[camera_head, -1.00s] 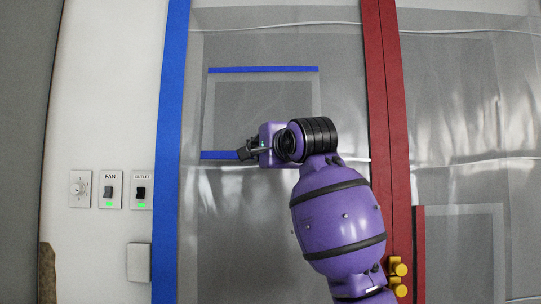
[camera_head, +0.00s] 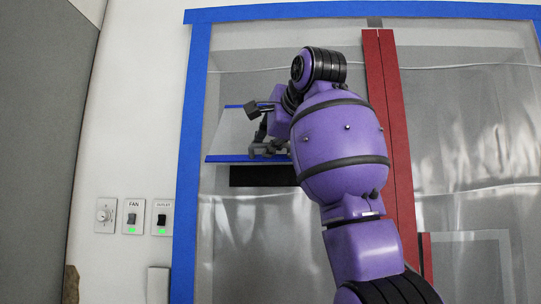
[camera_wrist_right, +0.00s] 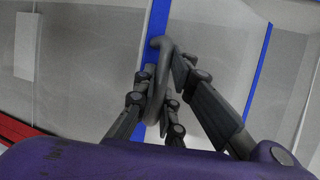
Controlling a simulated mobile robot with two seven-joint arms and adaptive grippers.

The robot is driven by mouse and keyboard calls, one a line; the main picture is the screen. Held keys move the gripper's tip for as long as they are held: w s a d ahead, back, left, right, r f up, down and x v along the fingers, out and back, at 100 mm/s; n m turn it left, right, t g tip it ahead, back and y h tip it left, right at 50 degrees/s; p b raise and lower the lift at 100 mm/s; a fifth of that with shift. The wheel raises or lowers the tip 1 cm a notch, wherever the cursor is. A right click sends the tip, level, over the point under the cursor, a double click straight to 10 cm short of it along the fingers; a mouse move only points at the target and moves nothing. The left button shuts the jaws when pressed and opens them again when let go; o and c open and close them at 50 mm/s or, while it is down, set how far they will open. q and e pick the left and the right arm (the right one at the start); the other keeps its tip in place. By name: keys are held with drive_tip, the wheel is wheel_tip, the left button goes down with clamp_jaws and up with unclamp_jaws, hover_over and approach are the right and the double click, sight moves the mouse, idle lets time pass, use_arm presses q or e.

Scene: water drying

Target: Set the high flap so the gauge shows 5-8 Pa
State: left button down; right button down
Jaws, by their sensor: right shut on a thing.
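The high flap (camera_head: 228,133) is a pale translucent panel with blue strips on its upper and lower edges, set in the plastic sheet on the left. Its lower edge stands away from the sheet, with a dark opening (camera_head: 262,176) below it. My right gripper (camera_head: 262,135) is at the flap's right part. In the right wrist view, the fingers (camera_wrist_right: 166,88) are shut on a grey loop handle (camera_wrist_right: 157,85) beside a blue strip (camera_wrist_right: 155,32). My arm hides the flap's right end. No gauge shows in these views, and my left gripper is not in view.
A blue frame (camera_head: 187,150) borders the sheet, and two red strips (camera_head: 386,120) run down its middle. A dial (camera_head: 104,216), a FAN switch (camera_head: 132,217) and an outlet switch (camera_head: 162,218) sit on the white wall. The right-hand sheet (camera_head: 470,130) is clear of my arm.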

drive_tip(key=shift+s+r, duration=0.35)
drive_tip(key=shift+r, duration=0.1)
drive_tip(key=c, duration=1.8)
unclamp_jaws()
drive_tip(key=shift+s, duration=0.1)
drive_tip(key=v, duration=1.2)
